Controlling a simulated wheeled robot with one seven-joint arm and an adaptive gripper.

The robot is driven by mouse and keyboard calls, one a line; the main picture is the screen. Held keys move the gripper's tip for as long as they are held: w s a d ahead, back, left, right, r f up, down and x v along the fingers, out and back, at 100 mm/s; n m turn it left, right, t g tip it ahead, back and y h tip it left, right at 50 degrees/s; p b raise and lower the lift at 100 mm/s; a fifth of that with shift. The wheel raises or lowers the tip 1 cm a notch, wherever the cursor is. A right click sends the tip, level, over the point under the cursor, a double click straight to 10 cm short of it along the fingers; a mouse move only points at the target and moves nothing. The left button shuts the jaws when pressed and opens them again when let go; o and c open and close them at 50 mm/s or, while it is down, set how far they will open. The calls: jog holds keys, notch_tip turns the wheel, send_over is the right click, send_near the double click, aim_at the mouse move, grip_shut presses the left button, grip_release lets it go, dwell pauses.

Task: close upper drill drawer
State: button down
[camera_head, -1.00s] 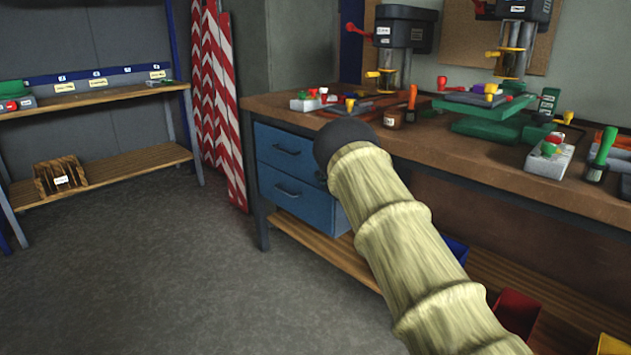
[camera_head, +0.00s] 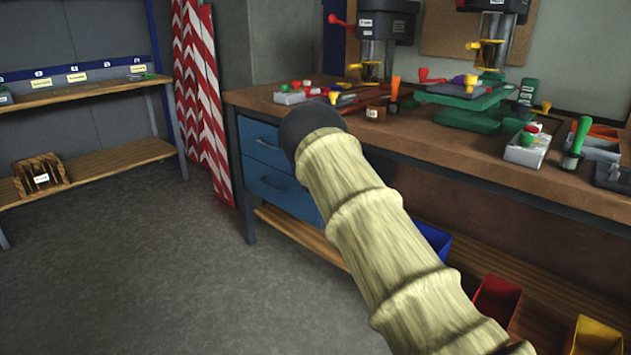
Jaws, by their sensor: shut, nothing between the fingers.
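The upper blue drawer (camera_head: 259,143) is under the left end of the workbench (camera_head: 400,143), with a dark bar handle on its front. Its visible left part looks about level with the lower blue drawer (camera_head: 272,184). My arm, in a pale ribbed sleeve with a dark rounded end, crosses in front of both drawers and hides their right parts. My gripper is not visible; the arm's end blocks the view there. I cannot tell whether it touches the upper drawer.
Drill presses (camera_head: 388,30) and several tools stand on the bench. A red bin (camera_head: 497,300) and yellow bin (camera_head: 597,338) sit below. Red-white striped boards (camera_head: 200,100) lean left of the drawers. The grey floor (camera_head: 150,270) is clear; a shelf rack (camera_head: 90,160) stands left.

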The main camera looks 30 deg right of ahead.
jog(key=s+d+p, duration=0.1)
jog(key=s+d, duration=0.1)
jog(key=s, duration=0.7)
jog(key=s+a+f+m+g+h, duration=0.25)
jog(key=s+f+m, duration=0.25)
jog(key=s+f, duration=0.65)
jog(key=s+a+f+m+g+h, duration=0.1)
jog(key=s+a+f+m+g, duration=0.25)
jog(key=s+f, duration=0.75)
jog(key=s+a+f+m+g, duration=0.25)
jog(key=s+a+f, duration=0.2)
jog(key=s, duration=0.35)
jog(key=s+a+f+m+g, duration=0.25)
jog(key=s+f, duration=0.35)
jog(key=s, duration=0.3)
jog(key=s+a+f+m+g, duration=0.25)
jog(key=s+a+f, duration=0.2)
jog(key=s, duration=0.35)
jog(key=s+a+m+g+y, duration=0.15)
jog(key=s+a, duration=0.25)
jog(key=s, duration=0.5)
jog(key=s+a+m+g, duration=0.2)
jog(key=s+a+g, duration=0.1)
jog(key=s, duration=0.7)
notch_tip(320, 180, up, 24)
jog(key=p, duration=2.4)
jog(key=shift+s+r, duration=0.2)
